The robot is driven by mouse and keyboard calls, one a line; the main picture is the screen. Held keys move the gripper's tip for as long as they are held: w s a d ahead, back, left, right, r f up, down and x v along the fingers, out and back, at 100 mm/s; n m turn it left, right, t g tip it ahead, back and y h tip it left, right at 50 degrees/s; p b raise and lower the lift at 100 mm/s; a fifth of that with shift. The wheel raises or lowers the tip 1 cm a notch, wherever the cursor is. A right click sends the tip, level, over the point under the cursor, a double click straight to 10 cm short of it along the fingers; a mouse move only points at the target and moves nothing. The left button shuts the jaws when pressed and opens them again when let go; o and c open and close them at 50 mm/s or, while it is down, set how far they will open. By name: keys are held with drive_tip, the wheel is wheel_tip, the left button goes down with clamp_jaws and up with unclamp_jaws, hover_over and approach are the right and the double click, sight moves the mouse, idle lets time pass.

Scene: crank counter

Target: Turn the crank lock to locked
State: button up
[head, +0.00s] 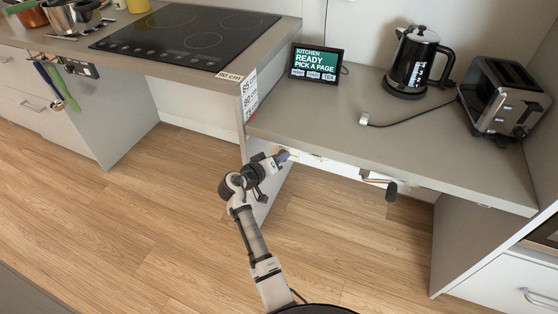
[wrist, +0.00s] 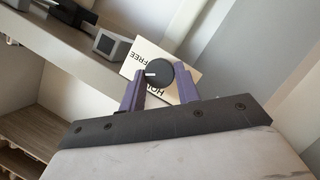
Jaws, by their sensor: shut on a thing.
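My gripper (head: 283,156) is at the left part of the counter's front edge. In the wrist view its purple fingers (wrist: 160,85) are shut on a round black knob (wrist: 160,73), one finger on each side. The knob has a white pointer mark towards its left side. Behind it is a cream label plate (wrist: 136,60) with "FREE" and a partly covered word starting "HO". In the head view my gripper hides the knob. The crank (head: 377,181), with a metal arm and dark handle, is apart to the right, under the counter edge.
The counter (head: 400,135) carries a screen (head: 315,64), a kettle (head: 416,60), a toaster (head: 503,95) and a cable with a white plug (head: 364,118). A hob counter stands at the left. Wood floor (head: 150,220) in front is clear.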

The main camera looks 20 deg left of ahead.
drive_tip(key=n+t+h+b, duration=0.1)
drive_tip(key=n, duration=0.2)
drive_tip(key=n+t+h+b, duration=0.1)
drive_tip(key=n, duration=0.2)
drive_tip(key=n+t+h, duration=0.1)
drive_tip(key=n, duration=0.2)
drive_tip(key=shift+a+f+n+b, duration=0.2)
drive_tip(key=shift+f+n+b, duration=0.1)
drive_tip(key=shift+f+b, duration=0.1)
idle(0.4)
drive_tip(key=o, duration=1)
drive_tip(key=b+v, duration=0.1)
drive_tip(key=v, duration=0.6)
drive_tip(key=b+v, duration=0.1)
drive_tip(key=v, duration=0.5)
drive_tip(key=shift+s+a+f, duration=0.1)
drive_tip(key=shift+s+f, duration=0.15)
drive_tip(key=shift+s, duration=0.05)
